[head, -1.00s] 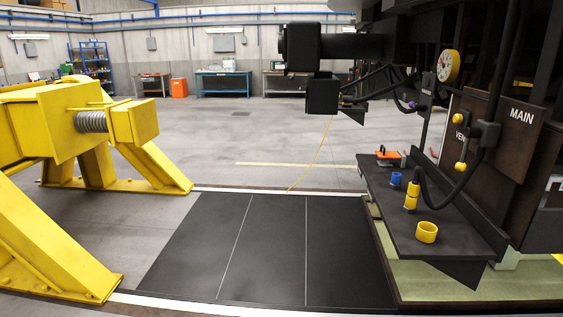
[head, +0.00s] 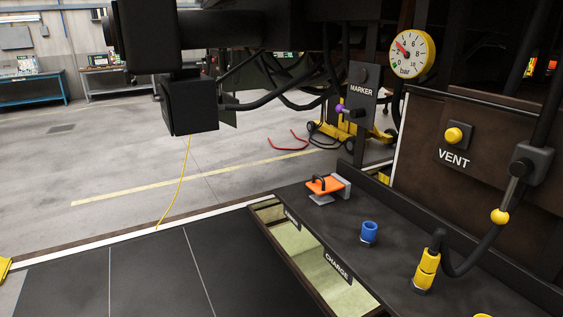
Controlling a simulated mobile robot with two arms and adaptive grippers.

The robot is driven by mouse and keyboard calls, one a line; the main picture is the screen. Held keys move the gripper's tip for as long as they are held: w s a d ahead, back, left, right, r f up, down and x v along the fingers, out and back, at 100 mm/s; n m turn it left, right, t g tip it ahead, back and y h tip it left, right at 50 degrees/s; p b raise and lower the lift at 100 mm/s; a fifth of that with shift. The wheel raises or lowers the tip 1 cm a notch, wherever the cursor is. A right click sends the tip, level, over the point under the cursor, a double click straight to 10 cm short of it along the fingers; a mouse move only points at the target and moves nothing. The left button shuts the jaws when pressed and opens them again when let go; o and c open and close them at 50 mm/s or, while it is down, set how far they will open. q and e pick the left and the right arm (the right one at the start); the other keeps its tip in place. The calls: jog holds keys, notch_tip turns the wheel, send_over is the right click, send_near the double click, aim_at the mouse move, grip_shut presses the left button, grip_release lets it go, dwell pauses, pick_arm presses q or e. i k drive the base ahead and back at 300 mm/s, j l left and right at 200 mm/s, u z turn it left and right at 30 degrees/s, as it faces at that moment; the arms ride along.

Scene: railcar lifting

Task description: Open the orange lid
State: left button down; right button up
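The orange lid (head: 323,186) is a small flat orange piece with a dark handle on top. It lies over a small grey fitting at the far end of the dark shelf (head: 400,245), and it looks closed. What is under it is hidden. Neither of my grippers shows in the head view.
On the shelf stand a blue fitting (head: 369,231) and a yellow coupling (head: 427,270) on a black hose. Behind are a pressure gauge (head: 412,54), a MARKER plate (head: 361,93) and a yellow VENT button (head: 453,135). A dark buffer block (head: 189,106) hangs at left.

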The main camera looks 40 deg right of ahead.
aim_at(321, 185)
jog(key=i+j+z, duration=0.1)
jog(key=i+z, duration=0.25)
jog(key=i+j+z, duration=0.2)
jog(key=i+z, duration=0.2)
jog(key=i, duration=0.15)
jog(key=i+j+z, duration=0.35)
jog(key=i, duration=0.05)
